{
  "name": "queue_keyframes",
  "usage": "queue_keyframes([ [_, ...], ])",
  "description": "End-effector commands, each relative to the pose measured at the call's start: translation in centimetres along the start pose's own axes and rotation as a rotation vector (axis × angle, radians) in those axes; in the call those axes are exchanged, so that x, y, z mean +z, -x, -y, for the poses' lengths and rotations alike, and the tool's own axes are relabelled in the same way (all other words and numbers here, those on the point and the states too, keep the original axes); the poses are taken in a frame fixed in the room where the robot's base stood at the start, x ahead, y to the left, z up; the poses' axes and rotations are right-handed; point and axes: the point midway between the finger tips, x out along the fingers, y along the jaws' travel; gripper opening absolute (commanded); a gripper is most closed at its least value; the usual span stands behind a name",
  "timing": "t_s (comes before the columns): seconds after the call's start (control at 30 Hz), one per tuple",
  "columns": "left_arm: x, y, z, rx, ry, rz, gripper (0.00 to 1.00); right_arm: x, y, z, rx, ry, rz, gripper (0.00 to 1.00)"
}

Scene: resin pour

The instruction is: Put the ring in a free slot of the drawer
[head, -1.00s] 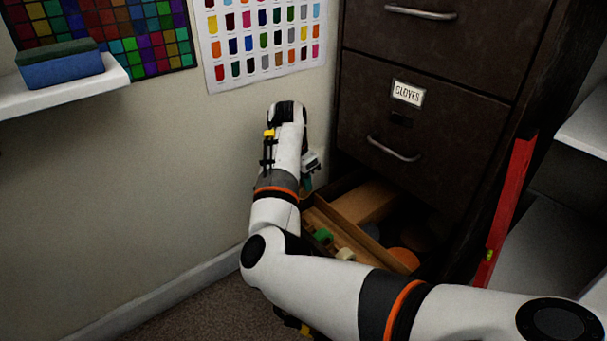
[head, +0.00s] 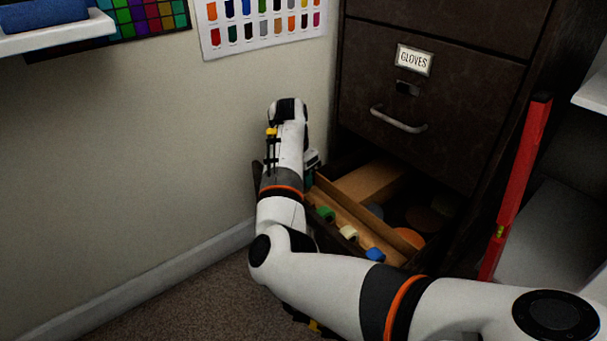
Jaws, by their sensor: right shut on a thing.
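The bottom drawer (head: 412,263) of the dark cabinet stands open. A wooden strip with slots (head: 335,205) runs along its front. A green piece (head: 325,213), a cream piece (head: 348,232) and a blue piece (head: 375,254) sit along this strip. My right arm reaches in from the right and bends up in front of the drawer's left end. My right gripper (head: 311,170) shows only partly behind my forearm, at that left end. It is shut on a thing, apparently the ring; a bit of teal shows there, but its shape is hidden. My left gripper is out of view.
The closed drawer labelled GLOVES (head: 414,60) is above, with a projecting handle (head: 398,120). A red level (head: 517,185) leans at the right. The wall (head: 150,130) is close on the left.

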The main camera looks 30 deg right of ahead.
Motion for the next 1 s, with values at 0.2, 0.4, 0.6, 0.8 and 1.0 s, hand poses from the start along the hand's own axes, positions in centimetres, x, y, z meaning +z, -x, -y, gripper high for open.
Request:
queue_keyframes([
  [0.2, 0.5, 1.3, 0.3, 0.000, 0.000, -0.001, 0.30, 0.5, -2.1, 0.0, 0.001, 0.001, 0.001, 0.04],
  [0.4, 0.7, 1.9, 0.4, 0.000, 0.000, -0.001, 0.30, 0.9, -3.9, -0.1, 0.002, 0.000, 0.000, 0.04],
  [0.6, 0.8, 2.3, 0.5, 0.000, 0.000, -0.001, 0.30, 1.1, -5.0, -0.1, 0.000, 0.000, 0.000, 0.04],
  [0.8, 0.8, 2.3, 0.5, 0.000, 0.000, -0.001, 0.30, 1.1, -5.1, -0.1, 0.000, 0.000, 0.000, 0.04],
  [1.0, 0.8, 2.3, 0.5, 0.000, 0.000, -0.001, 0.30, 1.1, -5.1, -0.1, 0.000, 0.000, 0.000, 0.36],
])
